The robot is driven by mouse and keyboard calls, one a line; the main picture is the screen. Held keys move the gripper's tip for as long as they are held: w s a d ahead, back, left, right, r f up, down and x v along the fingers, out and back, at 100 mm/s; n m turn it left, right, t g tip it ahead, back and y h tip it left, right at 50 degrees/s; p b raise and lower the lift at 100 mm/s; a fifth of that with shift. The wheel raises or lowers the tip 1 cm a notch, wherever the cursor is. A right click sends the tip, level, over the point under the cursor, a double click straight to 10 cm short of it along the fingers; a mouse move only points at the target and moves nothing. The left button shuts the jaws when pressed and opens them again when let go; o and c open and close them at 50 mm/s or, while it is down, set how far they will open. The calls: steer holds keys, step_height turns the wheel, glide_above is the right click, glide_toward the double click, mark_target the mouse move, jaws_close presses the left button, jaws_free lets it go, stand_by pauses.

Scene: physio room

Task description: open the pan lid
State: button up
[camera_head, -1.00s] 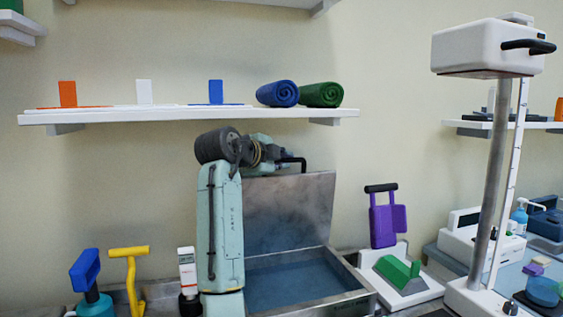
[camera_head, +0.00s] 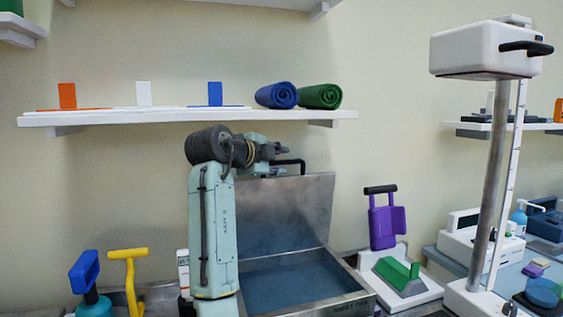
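The metal pan (camera_head: 347,300) stands on the counter with blue-grey contents inside. Its lid (camera_head: 300,215) is raised and stands nearly upright at the back of the pan. The black lid handle (camera_head: 299,163) shows at the lid's upper edge. My arm rises in front of the pan's left part and hides some of the pan and lid. My gripper (camera_head: 281,151) is at the lid's top left, close to the handle. It is small and partly behind my arm, so I cannot tell whether its fingers are open or touch the handle.
A shelf (camera_head: 190,117) with rolled towels runs above the lid. A blue-handled tool (camera_head: 85,272) and a yellow one (camera_head: 128,262) stand left of my arm. A purple object (camera_head: 386,220) and a white-and-green device (camera_head: 399,276) are on the right, near a tall stand (camera_head: 487,180).

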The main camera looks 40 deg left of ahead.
steer(key=a+v, duration=0.1)
steer(key=v, duration=0.8)
steer(key=shift+s+d+r, duration=0.15)
steer(key=shift+s+d, duration=0.2)
steer(key=shift+d, duration=0.2)
